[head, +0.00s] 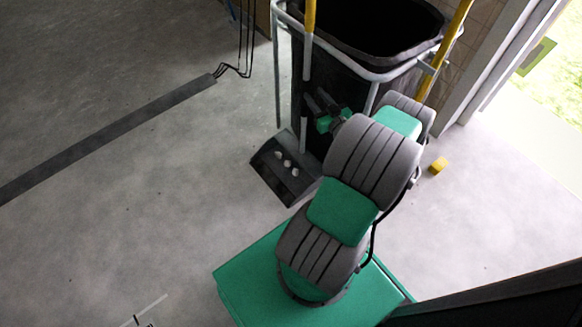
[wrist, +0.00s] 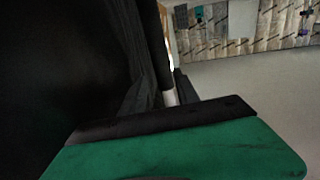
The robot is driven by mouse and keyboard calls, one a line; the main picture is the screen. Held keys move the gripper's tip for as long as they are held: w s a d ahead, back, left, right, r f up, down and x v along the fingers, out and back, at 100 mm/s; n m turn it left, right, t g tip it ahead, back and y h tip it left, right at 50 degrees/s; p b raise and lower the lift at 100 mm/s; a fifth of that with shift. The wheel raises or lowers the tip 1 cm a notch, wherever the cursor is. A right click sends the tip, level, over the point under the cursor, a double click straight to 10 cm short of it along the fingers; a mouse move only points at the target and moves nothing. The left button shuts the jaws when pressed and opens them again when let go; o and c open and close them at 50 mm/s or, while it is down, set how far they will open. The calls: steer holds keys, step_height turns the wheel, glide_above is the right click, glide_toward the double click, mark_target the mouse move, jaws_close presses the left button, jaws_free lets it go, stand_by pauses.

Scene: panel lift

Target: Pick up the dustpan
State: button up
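The dustpan (head: 268,172) is a dark grey pan on the concrete floor, left of my arm in the head view. Several small pale lumps lie on it. A pole with a yellow upper part (head: 310,15) rises above the pan; I cannot tell for sure whether it is the pan's handle. My gripper (head: 318,104) is dark, beside the black cart bin and above and right of the pan. My arm hides part of it, and its opening is unclear. In the wrist view a pale and black pole (wrist: 170,97) stands beyond a green, black-edged part.
The cart's grey tube frame (head: 277,75) and black bin (head: 385,22) stand close behind my gripper. A second yellow pole (head: 455,35) is at the cart's right. The floor left of the pan is clear.

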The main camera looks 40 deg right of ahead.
step_height(320, 180, down, 7)
steer(key=b, duration=0.4)
steer(key=w+b, duration=0.1)
steer(key=w, duration=0.7)
steer(key=shift+w+d+r, duration=0.3)
steer(key=shift+d+r, duration=0.15)
jaws_close()
steer(key=shift+r, duration=0.1)
